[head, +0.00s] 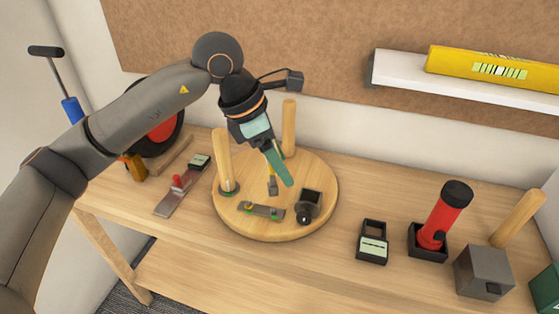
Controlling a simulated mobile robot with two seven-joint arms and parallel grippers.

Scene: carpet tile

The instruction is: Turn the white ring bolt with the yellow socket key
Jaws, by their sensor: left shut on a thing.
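My left gripper (277,167) reaches down from the upper left over a round wooden board (325,180), its teal fingers closed. A small grey and yellow piece, which looks like the yellow socket key (272,186), shows just below and beside the fingers, its upper part hidden by them. I cannot tell whether its lower end touches the board. I cannot make out the white ring bolt; it may be hidden or too small. My right gripper is not in view.
Two wooden posts (224,160) stand on the board, with a grey plate (260,211) and a black box (308,206) near its front. A red-and-black cylinder (445,212), grey block (484,272) and small black holder (373,242) stand right. A shelf (460,94) hangs behind.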

